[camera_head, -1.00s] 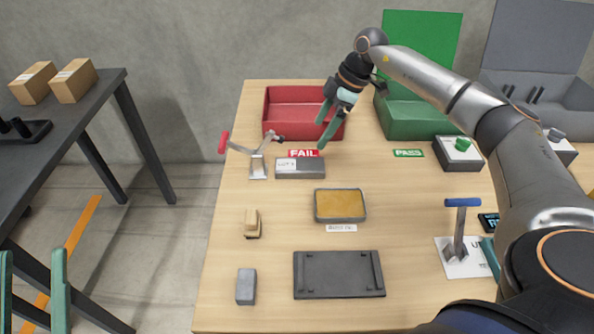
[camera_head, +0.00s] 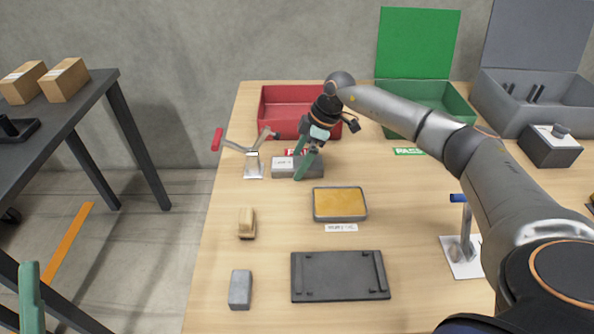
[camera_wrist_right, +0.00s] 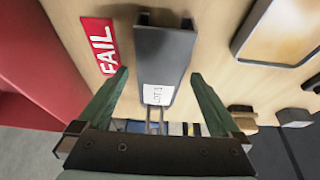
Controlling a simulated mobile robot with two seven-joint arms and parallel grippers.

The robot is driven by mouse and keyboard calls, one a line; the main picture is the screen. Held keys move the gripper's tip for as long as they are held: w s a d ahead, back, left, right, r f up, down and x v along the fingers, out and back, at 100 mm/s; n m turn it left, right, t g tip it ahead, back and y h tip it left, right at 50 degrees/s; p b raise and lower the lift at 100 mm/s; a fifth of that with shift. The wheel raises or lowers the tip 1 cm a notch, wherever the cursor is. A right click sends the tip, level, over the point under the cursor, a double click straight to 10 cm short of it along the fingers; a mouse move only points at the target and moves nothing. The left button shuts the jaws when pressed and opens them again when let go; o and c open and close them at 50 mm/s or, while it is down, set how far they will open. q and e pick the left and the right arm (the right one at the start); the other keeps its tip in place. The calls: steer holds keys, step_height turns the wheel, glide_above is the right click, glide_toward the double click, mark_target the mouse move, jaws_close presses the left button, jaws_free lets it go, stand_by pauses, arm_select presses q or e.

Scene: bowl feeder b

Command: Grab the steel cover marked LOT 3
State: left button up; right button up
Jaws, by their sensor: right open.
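The grey steel cover (camera_head: 311,167) lies on the table in front of the red FAIL bin, with a white label on its left end. In the right wrist view the cover (camera_wrist_right: 165,55) is a long grey bar whose label (camera_wrist_right: 157,94) starts with LOT; its digit is hard to read. My right gripper (camera_head: 300,165) is open and empty, its fingers pointing down at the cover and partly hiding it. In the wrist view its fingertips (camera_wrist_right: 160,75) lie on either side of the cover, apart from it. My left gripper shows only one finger (camera_head: 31,298) at bottom left.
The red bin (camera_head: 282,128) and FAIL label (camera_wrist_right: 99,45) are beside the cover. A red-handled clamp (camera_head: 253,160) stands close on its left. A gold-topped tray (camera_head: 340,189), brush (camera_head: 246,222) and black plate (camera_head: 340,262) lie nearer. A green bin (camera_head: 440,95) stands behind right.

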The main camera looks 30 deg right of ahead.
steer(key=shift+c, duration=0.4)
steer(key=shift+w, duration=0.1)
jaws_close()
stand_by(0.3)
